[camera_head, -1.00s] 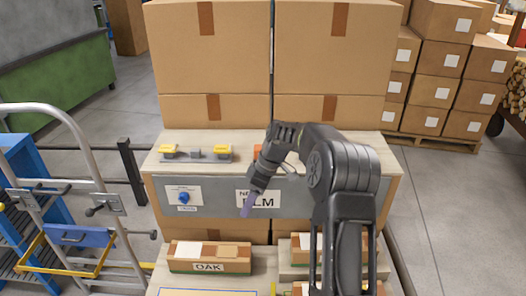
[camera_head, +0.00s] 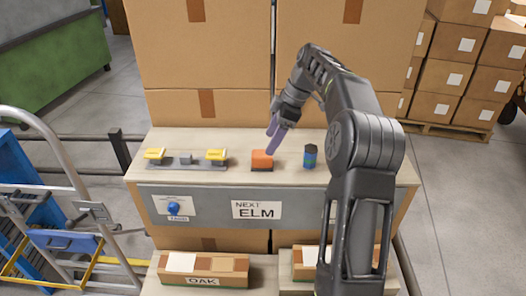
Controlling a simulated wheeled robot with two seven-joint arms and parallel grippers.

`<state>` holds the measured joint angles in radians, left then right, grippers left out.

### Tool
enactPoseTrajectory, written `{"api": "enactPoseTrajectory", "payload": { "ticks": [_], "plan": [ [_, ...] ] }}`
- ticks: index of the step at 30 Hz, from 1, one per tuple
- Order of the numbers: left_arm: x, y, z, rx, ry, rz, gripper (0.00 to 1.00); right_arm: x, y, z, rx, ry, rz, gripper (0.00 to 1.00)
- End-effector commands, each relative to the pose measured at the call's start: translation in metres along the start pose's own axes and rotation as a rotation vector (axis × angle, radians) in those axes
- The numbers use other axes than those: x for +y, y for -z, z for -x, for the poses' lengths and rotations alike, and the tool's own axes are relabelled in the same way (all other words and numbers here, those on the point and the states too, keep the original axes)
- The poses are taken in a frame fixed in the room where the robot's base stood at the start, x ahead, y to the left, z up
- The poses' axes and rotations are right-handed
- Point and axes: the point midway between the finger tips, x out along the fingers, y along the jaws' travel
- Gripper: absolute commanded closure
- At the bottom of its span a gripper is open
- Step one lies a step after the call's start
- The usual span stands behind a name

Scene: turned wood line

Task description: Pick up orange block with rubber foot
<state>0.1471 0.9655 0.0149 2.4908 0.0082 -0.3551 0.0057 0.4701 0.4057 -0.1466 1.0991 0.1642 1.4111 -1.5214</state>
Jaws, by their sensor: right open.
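The orange block (camera_head: 262,160) stands on the wooden shelf top, with a thin dark layer at its base. My right gripper (camera_head: 271,143) is above and just right of the block, its purple fingers pointing down. It is open, and nothing shows between the fingers. The fingertips come close to the block's upper right edge; I cannot tell whether they touch it. My left gripper is out of view.
A grey fixture with yellow blocks (camera_head: 186,160) stands to the left. Large cardboard boxes (camera_head: 208,50) rise behind. The shelf front (camera_head: 205,205) carries an ELM sign and a blue knob.

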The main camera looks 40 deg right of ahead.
Motion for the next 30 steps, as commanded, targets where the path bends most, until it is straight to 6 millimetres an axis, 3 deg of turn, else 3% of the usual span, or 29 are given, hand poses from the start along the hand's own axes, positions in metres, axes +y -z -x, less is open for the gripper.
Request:
{"api": "enactPoseTrajectory", "payload": {
  "ticks": [8,16,30],
  "plan": [
    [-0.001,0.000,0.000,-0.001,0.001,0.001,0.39,0.000,0.000,-0.001,0.000,0.000,0.000,0.33],
    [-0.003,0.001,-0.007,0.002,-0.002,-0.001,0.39,0.000,0.000,-0.025,0.001,0.001,0.000,0.33],
    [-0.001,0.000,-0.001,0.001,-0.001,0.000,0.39,0.000,0.001,-0.035,0.000,0.003,-0.001,0.33]
  ]
}}
